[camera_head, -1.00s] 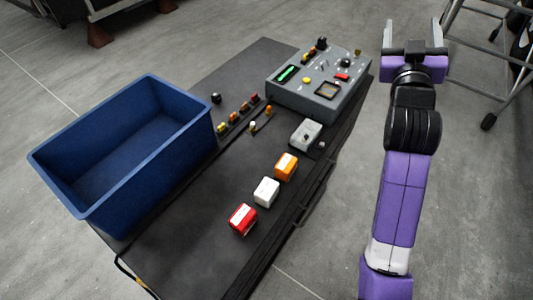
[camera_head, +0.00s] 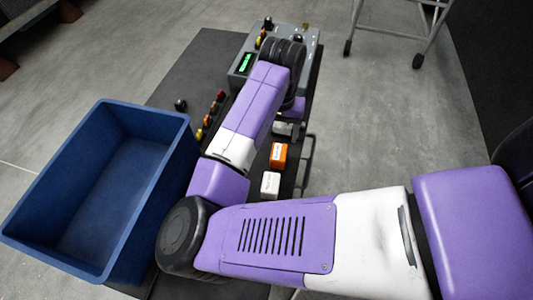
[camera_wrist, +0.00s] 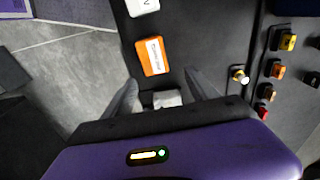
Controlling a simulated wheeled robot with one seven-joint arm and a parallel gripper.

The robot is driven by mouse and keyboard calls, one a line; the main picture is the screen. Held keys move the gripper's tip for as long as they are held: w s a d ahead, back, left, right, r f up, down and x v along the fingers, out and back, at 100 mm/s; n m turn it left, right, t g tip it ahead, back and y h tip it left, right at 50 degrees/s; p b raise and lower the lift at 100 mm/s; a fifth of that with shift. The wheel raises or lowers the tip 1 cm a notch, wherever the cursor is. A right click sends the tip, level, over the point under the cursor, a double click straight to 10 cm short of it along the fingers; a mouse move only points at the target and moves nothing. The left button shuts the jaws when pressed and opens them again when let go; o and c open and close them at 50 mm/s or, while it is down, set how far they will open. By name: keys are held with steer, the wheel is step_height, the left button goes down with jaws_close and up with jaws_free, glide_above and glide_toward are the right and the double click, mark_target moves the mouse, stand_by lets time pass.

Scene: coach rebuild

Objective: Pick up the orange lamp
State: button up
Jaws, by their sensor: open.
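The orange lamp (camera_head: 278,155), a small orange block with a white label, lies on the dark mat between a white block and a grey box. It also shows in the wrist view (camera_wrist: 143,60), above and just beyond my fingertips. My gripper (camera_wrist: 164,88) is open and empty, with its fingers apart on either side of the small grey box (camera_wrist: 167,99) as seen from the wrist. It is not touching the orange lamp as far as I can see.
A white block (camera_head: 270,184) is beside the orange lamp. A deep blue crate (camera_head: 62,252) stands at the left. A grey control panel (camera_head: 306,50) stands at the back. Small coloured lamps (camera_wrist: 278,69) line the right in the wrist view. A metal stand (camera_head: 398,34) is far right.

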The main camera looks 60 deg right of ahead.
mark_target(279, 150)
steer(key=shift+s+a+y, duration=0.25)
steer(key=shift+a+y, duration=0.05)
steer(key=shift+a, duration=0.15)
steer(key=shift+a+f, duration=0.15)
steer(key=shift+f, duration=0.95)
steer(key=shift+s+f+p, duration=0.15)
steer(key=shift+f+p, duration=0.15)
steer(key=shift+f, duration=0.6)
steer(key=shift+s+f+p, duration=0.2)
steer(key=shift+f+p, duration=0.05)
steer(key=shift+f, duration=0.7)
steer(key=shift+s+f+p, duration=0.15)
steer(key=shift+f+p, duration=0.15)
steer(key=shift+f, duration=0.6)
steer(key=shift+c, duration=0.5)
jaws_close()
